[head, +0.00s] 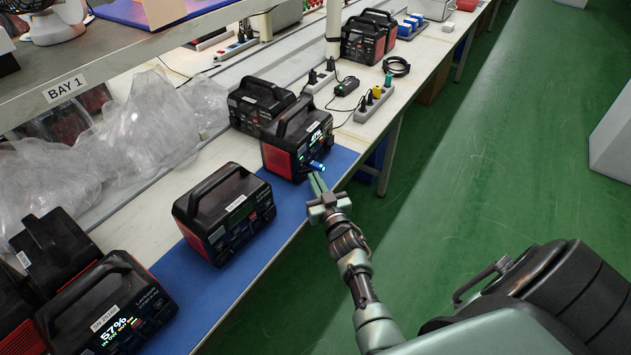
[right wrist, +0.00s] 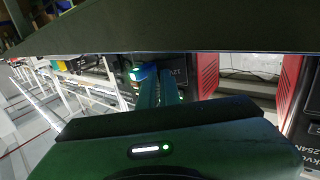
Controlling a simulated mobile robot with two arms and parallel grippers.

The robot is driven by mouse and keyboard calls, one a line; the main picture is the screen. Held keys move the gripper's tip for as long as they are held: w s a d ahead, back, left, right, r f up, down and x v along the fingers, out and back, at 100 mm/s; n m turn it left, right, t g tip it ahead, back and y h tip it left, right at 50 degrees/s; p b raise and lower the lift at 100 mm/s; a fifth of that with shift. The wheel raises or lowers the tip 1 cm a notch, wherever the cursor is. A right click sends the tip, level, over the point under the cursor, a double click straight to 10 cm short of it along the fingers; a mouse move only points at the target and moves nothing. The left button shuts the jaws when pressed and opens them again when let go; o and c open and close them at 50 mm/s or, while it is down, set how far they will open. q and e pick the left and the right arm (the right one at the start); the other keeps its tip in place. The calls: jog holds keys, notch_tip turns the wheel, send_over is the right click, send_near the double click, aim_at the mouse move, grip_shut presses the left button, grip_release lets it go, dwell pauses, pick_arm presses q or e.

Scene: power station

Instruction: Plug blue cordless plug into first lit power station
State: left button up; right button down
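The small blue plug (head: 316,166) is at the front face of a black and red power station (head: 282,157) with a lit display. My right gripper (head: 317,179) has its fingertips right at the plug, on the side away from the station. In the right wrist view, the plug (right wrist: 146,72) shows a bright light beside the tips of the two green fingers (right wrist: 160,84). I cannot tell whether the fingers press on it or whether its prongs are in a socket. My left gripper is not in view.
Another power station (head: 226,212) stands on the blue mat (head: 250,270), and one (head: 105,308) with a lit 57% display is at the front left. A power strip (head: 374,104) with colored plugs lies behind. Plastic wrap (head: 125,130) covers the left.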

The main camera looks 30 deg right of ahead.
jog(key=shift+d, duration=0.1)
dwell(0.7)
jog(key=y, duration=0.1)
jog(key=n+y+p, duration=0.1)
jog(key=shift+w+d+n+t+y, duration=0.2)
jog(key=shift+d+n+t+y, duration=0.1)
jog(key=shift+d, duration=0.05)
jog(key=shift+w+d+n+y, duration=0.15)
jog(key=shift+n+y, duration=0.2)
jog(key=shift+y, duration=0.2)
jog(key=shift+w+d+n+y, duration=0.1)
jog(key=shift+n+y, duration=0.25)
jog(key=shift+y, duration=0.2)
jog(key=shift+w+d+f+n+y, duration=0.1)
jog(key=shift+n+y, duration=0.2)
jog(key=shift+y, duration=0.15)
jog(key=shift+w+d+f+n+y, duration=0.1)
jog(key=shift+n+y, duration=0.2)
jog(key=shift+y, duration=0.15)
jog(key=shift+w+d+r+n+g+y+b, duration=0.1)
jog(key=shift+w+n+g+y+b, duration=0.1)
jog(key=shift+n+y+b, duration=0.45)
jog(key=shift+w+d+r+n+g+y+b, duration=0.1)
jog(key=shift+w+n+g+y+b, duration=0.2)
jog(key=shift+y, duration=0.55)
jog(key=shift+s, duration=0.15)
jog(key=c, duration=1.6)
grip_release()
jog(key=shift+a+r, duration=0.1)
